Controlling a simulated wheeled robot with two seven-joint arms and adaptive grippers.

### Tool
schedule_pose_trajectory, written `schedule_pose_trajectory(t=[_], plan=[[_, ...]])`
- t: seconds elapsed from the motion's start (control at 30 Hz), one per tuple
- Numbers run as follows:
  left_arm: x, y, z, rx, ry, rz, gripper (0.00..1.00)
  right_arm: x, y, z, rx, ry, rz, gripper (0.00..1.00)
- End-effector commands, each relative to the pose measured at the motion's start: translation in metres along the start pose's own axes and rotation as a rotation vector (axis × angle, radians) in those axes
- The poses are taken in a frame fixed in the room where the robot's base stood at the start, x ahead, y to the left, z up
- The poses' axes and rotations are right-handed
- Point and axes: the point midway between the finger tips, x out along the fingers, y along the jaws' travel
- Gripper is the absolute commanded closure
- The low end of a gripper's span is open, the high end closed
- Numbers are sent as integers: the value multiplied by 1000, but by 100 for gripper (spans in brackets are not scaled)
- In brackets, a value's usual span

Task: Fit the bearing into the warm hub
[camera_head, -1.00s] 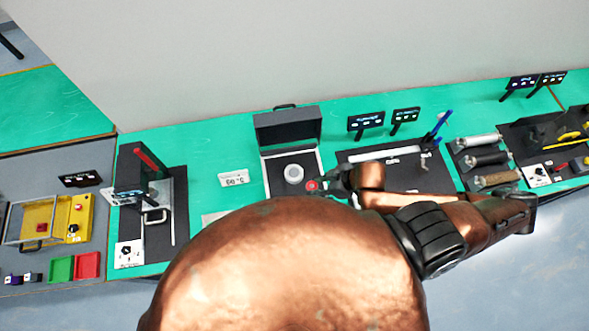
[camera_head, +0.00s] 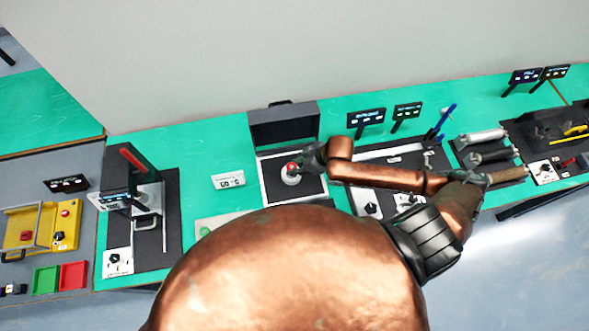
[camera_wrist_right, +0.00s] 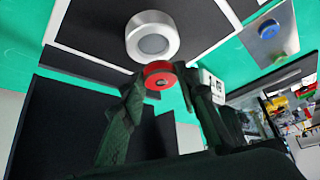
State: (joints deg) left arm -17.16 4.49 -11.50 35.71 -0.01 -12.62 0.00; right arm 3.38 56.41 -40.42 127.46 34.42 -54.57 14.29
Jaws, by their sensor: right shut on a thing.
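The white round hub (camera_head: 291,180) sits on the dark plate of an open grey case, and it shows in the right wrist view (camera_wrist_right: 152,32) as a thick ring with a grey centre. The red ring-shaped bearing (camera_wrist_right: 158,74) is between the fingertips of my right gripper (camera_wrist_right: 160,88), which is shut on it. In the head view the bearing (camera_head: 292,168) overlaps the hub's upper part. In the wrist view it lies just in front of the hub's edge; I cannot tell whether they touch. My left gripper is not in view.
The open lid (camera_head: 284,130) of the case stands behind the hub. Further left is a press-like station (camera_head: 130,190). Rollers (camera_head: 490,150) and small displays stand to the right.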

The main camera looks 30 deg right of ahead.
Motion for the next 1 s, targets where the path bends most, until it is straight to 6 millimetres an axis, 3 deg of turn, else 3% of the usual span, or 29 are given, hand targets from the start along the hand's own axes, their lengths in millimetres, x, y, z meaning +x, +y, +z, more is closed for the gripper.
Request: schedule_pose_trajectory(t=[0.3, 1.0], plan=[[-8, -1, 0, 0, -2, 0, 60, 31, 3, 16, 0, 0, 0, 100], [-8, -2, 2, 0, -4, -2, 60, 43, 3, 23, -1, 0, 0, 100]])
